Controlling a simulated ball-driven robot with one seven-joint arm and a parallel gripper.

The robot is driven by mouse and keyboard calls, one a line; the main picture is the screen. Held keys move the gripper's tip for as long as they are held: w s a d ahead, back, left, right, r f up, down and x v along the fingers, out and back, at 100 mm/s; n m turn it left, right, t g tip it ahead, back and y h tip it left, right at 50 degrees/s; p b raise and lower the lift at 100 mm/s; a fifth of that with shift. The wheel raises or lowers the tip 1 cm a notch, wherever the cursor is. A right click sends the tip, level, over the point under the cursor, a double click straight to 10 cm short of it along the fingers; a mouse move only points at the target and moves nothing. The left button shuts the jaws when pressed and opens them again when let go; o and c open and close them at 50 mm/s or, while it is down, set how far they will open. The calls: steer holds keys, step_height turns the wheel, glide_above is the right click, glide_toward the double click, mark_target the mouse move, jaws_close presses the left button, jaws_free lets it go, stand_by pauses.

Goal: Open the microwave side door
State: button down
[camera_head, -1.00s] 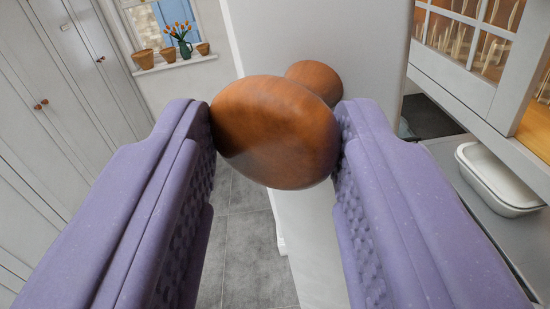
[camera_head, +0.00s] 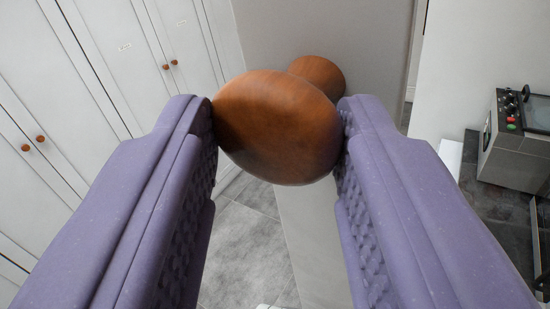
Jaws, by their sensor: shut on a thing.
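My gripper (camera_head: 277,125) is shut on a round reddish-brown wooden knob (camera_head: 275,128), with one purple, studded finger on each side. The knob fills the space between the fingertips. It is fixed to a plain pale grey door panel (camera_head: 310,240) that runs from the top of the view down behind the knob. A second rounded wooden part (camera_head: 318,74) shows just behind the held knob, close to the panel. The door's hinge is not in view. I cannot tell from this view which cabinet side the door belongs to.
White cupboards (camera_head: 120,60) with small wooden knobs stand at the left. Grey floor tiles (camera_head: 245,250) show below. A boxy appliance with coloured buttons (camera_head: 515,140) stands at the right on a dark surface, by a pale wall (camera_head: 475,60).

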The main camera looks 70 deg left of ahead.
steer(key=shift+s+d+r, duration=0.1)
steer(key=shift+s+d, duration=0.2)
steer(key=c, duration=0.7)
jaws_free()
steer(key=p+v, duration=0.2)
steer(key=v, duration=0.5)
steer(key=shift+s+d, duration=0.1)
steer(key=shift+d, duration=0.25)
